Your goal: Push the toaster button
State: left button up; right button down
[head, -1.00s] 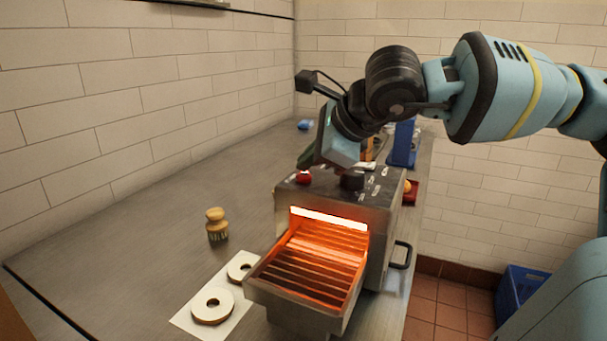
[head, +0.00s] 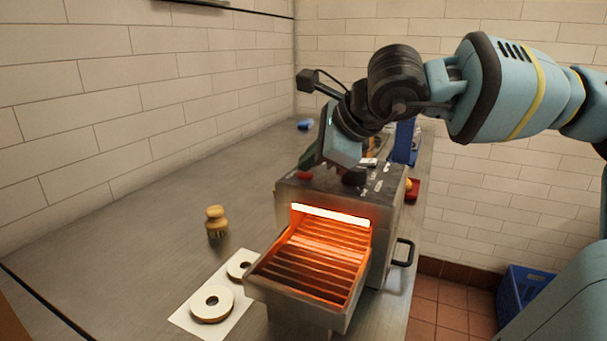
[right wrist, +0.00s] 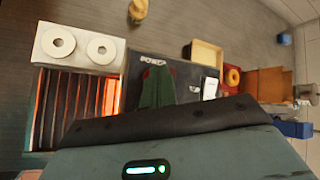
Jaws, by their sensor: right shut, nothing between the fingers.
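The metal toaster (head: 385,215) stands on the counter with its front tray (head: 300,268) out and its inside glowing orange. A red button (head: 305,174) sits on its dark top at the left, and a black knob (head: 354,177) is to the right. My right gripper (head: 306,164) is shut and empty, pointing down just over the red button. I cannot tell whether it touches. My left gripper is not in view.
Two bagel halves (head: 212,303) lie on a white board left of the tray. A wooden brush (head: 216,222) stands on the counter. The right wrist view shows a wooden tray (right wrist: 207,57) and a bagel on red (right wrist: 232,77) beyond the toaster.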

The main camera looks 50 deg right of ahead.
aim_at(311, 178)
dwell(0.4)
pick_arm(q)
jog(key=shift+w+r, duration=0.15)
pick_arm(e)
jog(key=shift+r, duration=0.4)
